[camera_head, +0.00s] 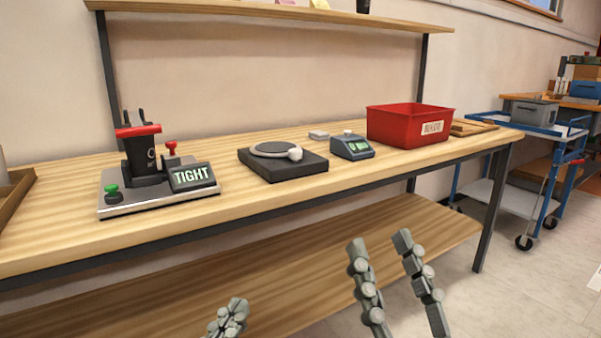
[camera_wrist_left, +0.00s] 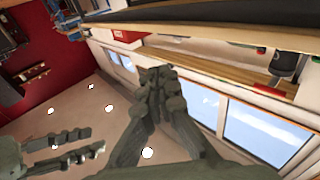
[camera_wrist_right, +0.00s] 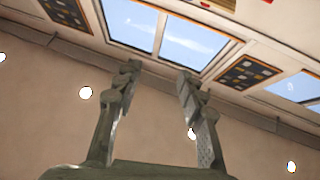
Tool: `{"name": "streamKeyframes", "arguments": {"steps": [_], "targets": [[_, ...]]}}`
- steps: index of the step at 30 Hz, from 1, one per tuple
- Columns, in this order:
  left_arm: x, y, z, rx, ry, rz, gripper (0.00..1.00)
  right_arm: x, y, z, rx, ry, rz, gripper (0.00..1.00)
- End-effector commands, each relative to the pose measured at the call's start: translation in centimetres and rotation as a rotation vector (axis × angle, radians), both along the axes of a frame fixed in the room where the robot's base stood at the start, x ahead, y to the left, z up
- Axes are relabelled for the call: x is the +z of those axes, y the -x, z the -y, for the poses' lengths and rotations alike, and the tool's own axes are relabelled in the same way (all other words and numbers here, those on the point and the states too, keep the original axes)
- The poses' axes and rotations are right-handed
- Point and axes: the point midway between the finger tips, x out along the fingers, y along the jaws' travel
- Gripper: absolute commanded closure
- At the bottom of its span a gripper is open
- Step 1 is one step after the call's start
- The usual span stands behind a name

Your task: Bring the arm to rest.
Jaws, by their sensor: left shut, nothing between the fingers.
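My left gripper (camera_head: 230,312) is low at the bottom edge of the head view, in front of the workbench. Its fingers meet with nothing between them, as the left wrist view (camera_wrist_left: 160,80) also shows. My right gripper (camera_head: 381,244) is raised at the bottom middle of the head view, in front of the bench's lower shelf. Its two fingers stand well apart and empty, which the right wrist view (camera_wrist_right: 158,74) confirms. Both grippers are clear of the bench and of the things on it. Most of both arms is out of the head view.
The wooden workbench (camera_head: 240,212) carries a fixture with a "TIGHT" display (camera_head: 192,176), a black device with a round plate (camera_head: 283,160), a small device with a green screen (camera_head: 352,147) and a red bin (camera_head: 395,127). A blue cart (camera_head: 520,124) stands at right. Floor there is open.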

Motion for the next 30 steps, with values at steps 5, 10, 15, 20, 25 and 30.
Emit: {"name": "streamKeyframes", "arguments": {"steps": [5, 10, 15, 20, 25, 30], "targets": [[-0.1, 0.1, 0.1, 0.0, 0.011, -0.013, 1.0, -4.6, -2.0, -0.4, -0.006, 0.084, -0.207, 0.6], [-0.1, 0.1, 0.1, 0.0, 0.01, -0.012, 1.0, -10.5, -3.2, -0.3, -0.016, 0.18, -0.45, 0.6], [-5.7, -1.2, -1.5, 0.037, -0.086, -0.224, 1.0, -17.7, -4.6, 1.4, -0.057, 0.294, -0.735, 0.6], [-15.1, -0.5, -5.7, 0.109, -0.224, -0.578, 1.0, -27.1, -3.9, 5.7, -0.125, 0.416, -1.094, 0.6], [-24.0, 4.4, -12.0, 0.201, -0.35, -0.984, 1.0, -36.0, 1.0, 12.0, -0.208, 0.52, -1.508, 0.6], [-28.4, 9.7, -16.4, 0.266, -0.414, -1.261, 1.0, -40.4, 6.3, 16.4, -0.264, 0.565, -1.792, 0.6]]}}
